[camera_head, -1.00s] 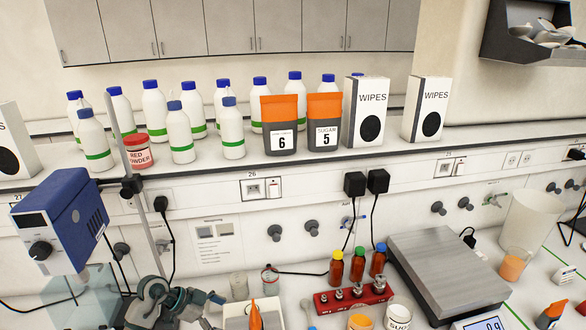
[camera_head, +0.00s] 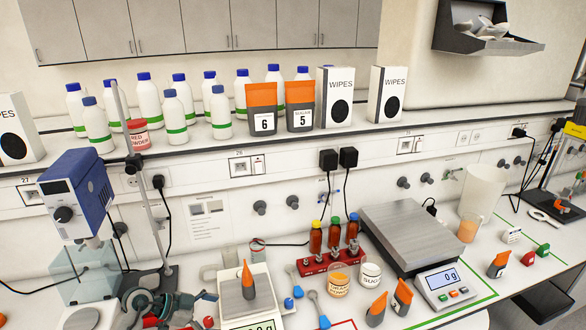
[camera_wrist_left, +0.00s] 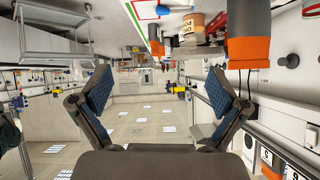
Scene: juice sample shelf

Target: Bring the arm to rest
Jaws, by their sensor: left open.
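My left arm (camera_head: 160,306) shows at the bottom left of the head view, over the front of the bench beside the small balance. Its fingertips are not clear there. In the left wrist view my left gripper (camera_wrist_left: 158,92) is open, with its two blue-padded fingers wide apart and nothing between them. Beyond the fingers that view shows open room and floor. A grey and orange pouch (camera_wrist_left: 248,50) appears close behind the right finger; I cannot tell whether they touch. My right gripper is in neither view.
A blue-headed stirrer (camera_head: 76,195) stands left of my arm. The small balance (camera_head: 262,301) carries an orange-tipped item. A red rack (camera_head: 318,265) holds several brown bottles. A large scale (camera_head: 408,238) stands to the right. The shelf above holds white bottles, pouches and wipes boxes.

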